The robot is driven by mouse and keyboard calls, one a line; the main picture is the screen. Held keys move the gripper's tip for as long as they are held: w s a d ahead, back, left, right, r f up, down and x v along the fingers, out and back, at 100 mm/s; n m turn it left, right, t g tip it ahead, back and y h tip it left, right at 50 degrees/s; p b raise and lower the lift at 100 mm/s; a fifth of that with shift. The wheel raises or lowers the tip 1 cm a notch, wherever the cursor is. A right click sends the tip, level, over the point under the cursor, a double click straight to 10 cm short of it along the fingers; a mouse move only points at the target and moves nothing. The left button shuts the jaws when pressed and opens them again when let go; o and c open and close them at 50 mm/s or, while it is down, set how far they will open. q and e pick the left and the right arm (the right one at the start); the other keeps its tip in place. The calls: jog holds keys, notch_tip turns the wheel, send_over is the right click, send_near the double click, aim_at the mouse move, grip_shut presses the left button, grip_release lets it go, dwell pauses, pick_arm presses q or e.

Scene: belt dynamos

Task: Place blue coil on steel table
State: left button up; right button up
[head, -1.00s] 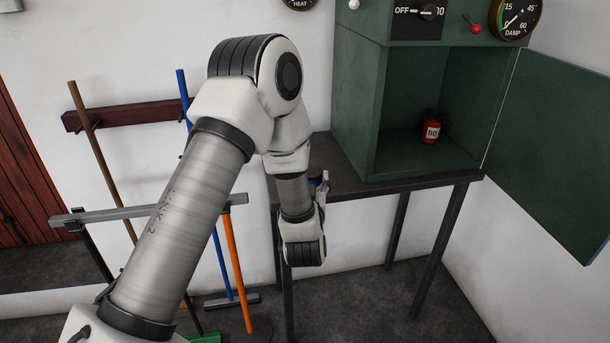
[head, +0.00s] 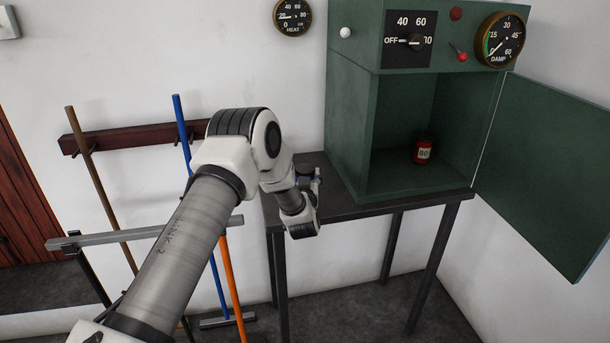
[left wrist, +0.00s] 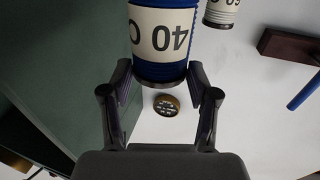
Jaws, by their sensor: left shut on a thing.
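The blue coil (left wrist: 158,35), with a cream label reading 40, is between the fingertips of my left gripper (left wrist: 160,75), which is shut on it. In the head view my left gripper (head: 308,179) is mostly hidden by its wrist, and only a bit of blue shows there. It is over the left end of the dark steel table (head: 338,207), beside the green cabinet. I cannot tell whether the coil touches the table. My right gripper is out of view.
The open green cabinet (head: 347,130) stands on the table, with a red coil (head: 421,152) inside and its door swung right. Another coil (left wrist: 222,12), labelled 60, shows in the left wrist view. Long-handled tools (head: 185,140) hang left of the table.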

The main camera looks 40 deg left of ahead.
pick_arm(q)
jog(key=shift+w+f, duration=0.1)
jog(key=shift+f, duration=0.6)
jog(key=o, duration=1.5)
jog(key=shift+o, duration=0.2)
